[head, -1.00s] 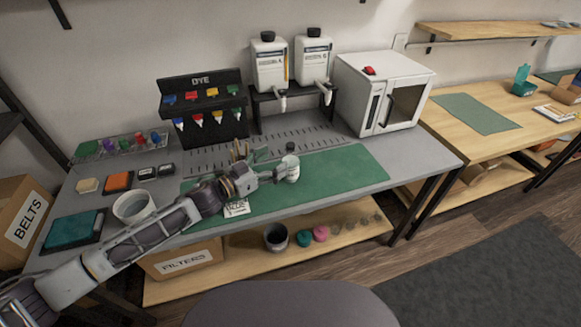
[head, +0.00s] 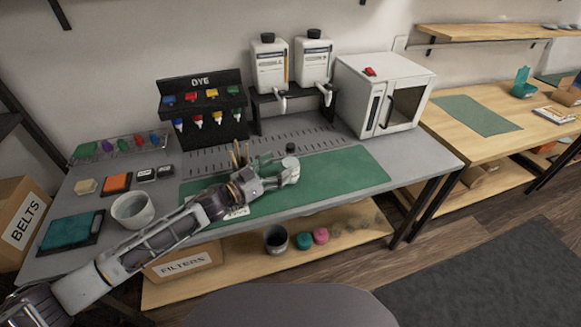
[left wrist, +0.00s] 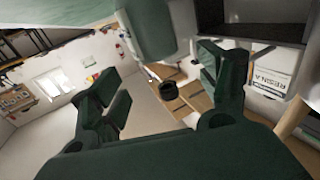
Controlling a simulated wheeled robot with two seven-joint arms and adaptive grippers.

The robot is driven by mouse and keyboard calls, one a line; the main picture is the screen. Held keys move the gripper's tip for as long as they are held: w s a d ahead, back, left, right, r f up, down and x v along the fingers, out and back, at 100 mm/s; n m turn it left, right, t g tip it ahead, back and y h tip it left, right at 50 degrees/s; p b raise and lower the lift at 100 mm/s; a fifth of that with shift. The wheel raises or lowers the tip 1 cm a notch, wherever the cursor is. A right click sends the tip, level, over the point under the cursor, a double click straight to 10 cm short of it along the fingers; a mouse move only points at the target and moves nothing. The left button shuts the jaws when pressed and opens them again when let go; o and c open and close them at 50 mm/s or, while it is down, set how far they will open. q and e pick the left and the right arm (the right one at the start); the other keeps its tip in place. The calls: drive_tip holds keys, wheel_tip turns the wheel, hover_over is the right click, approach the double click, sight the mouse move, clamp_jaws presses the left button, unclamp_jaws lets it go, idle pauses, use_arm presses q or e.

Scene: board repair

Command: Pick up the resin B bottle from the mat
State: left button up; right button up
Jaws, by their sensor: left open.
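A small white bottle with a dark cap (head: 290,149) stands at the back edge of the green mat (head: 345,172); I cannot read its label. My left gripper (head: 277,168) reaches low over the mat, right at the bottle, and hides part of it. In the left wrist view the two dark fingers of my left gripper (left wrist: 165,92) are spread apart. A shaded greenish body, probably the bottle (left wrist: 148,32), shows at the top between them. I cannot tell whether the fingers touch it. My right gripper is not in view.
Two large resin bottles (head: 270,65) sit on a black stand behind the mat, beside a white oven (head: 383,90). A dye rack (head: 203,105) and a white cup (head: 133,208) are on the left. The mat's right part is clear.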

sight(283, 163)
use_arm(q)
drive_tip(key=shift+w+d, duration=0.5)
drive_tip(key=shift+d, duration=0.05)
drive_tip(key=shift+x, duration=1.15)
drive_tip(key=shift+b+x, duration=0.3)
drive_tip(key=shift+x, duration=0.75)
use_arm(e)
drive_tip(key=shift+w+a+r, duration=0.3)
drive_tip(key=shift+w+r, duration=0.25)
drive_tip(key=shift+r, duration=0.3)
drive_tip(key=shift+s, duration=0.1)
use_arm(q)
drive_tip(key=shift+c, duration=0.5)
drive_tip(key=c, duration=1.2)
drive_tip(key=shift+o, duration=0.2)
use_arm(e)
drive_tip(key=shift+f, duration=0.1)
